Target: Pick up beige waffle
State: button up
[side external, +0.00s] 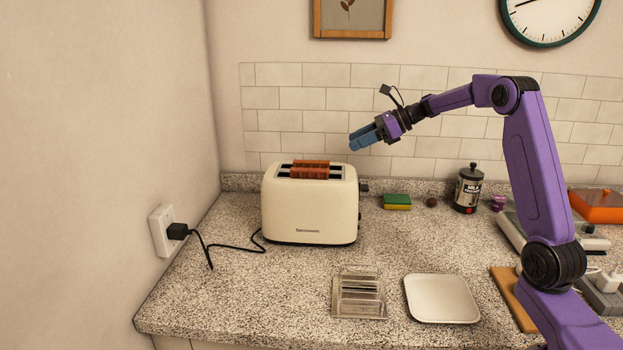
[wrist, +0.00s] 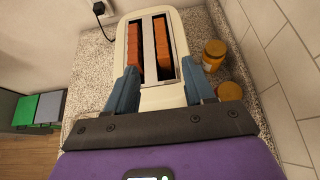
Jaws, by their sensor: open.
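Two orange-brown waffle-like slices (side external: 310,170) stand in the slots of a cream toaster (side external: 310,212), their tops sticking out. The wrist view shows one slice in the left slot (wrist: 135,50) and one in the right slot (wrist: 163,45). No clearly beige waffle shows; both look orange-brown. My gripper (side external: 356,139) is above and to the right of the toaster, pointing down and left. Its blue fingers are open and empty. In the wrist view the gripper (wrist: 160,84) has its fingers apart on either side of the toaster's near end, which lies beyond them.
The toaster's cord runs to a wall outlet (side external: 161,230).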

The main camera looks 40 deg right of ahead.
aim_at(314, 161)
jog(key=x, duration=1.2)
jog(key=shift+w+f, duration=0.1)
jog(key=shift+w, duration=0.05)
jog(key=shift+c, duration=0.3)
grip_shut()
